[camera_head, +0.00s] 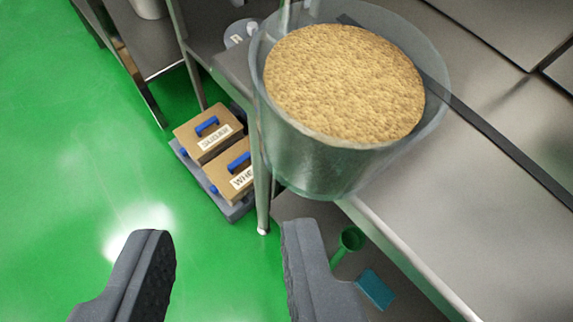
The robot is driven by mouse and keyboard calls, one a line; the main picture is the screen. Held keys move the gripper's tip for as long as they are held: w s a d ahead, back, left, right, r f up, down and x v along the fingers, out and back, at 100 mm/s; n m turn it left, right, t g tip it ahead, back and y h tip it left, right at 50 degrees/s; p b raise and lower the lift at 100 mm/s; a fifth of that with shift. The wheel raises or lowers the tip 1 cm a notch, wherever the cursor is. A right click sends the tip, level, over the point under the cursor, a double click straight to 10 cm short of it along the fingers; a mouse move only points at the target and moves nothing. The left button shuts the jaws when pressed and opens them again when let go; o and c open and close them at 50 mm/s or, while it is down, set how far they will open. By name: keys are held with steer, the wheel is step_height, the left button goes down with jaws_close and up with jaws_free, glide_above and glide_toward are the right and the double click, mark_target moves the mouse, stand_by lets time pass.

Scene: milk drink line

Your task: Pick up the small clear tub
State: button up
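A clear tub (318,165) stands near the edge of a steel counter, at the top middle of the view. It is filled with a tan, grainy material (345,82). My gripper (228,240) is open, with two dark grey fingers wide apart at the bottom of the view. Nothing is between the fingers except the green floor behind. The tub is beyond and up to the right of the fingers, apart from them. The far side of the tub's base is hidden.
The steel counter (470,170) runs along the right. Labelled boxes with blue handles (208,133) sit on a low grey pallet (238,210). The green floor (70,150) is clear at left.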

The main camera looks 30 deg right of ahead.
steer(key=w+a+r+n+g+y+p, duration=0.1)
steer(key=w+a+n+y, duration=0.1)
steer(key=w+a, duration=0.1)
steer(key=r+n+g+y+p, duration=0.2)
steer(key=n+g+p, duration=0.3)
glide_above(287, 110)
steer(key=s, duration=0.2)
steer(key=shift+s+d+f, duration=0.25)
steer(key=shift+d, duration=0.1)
steer(key=shift+x, duration=3.75)
steer(key=shift+w+a+r, duration=0.1)
steer(key=shift+a, duration=0.05)
jaws_close()
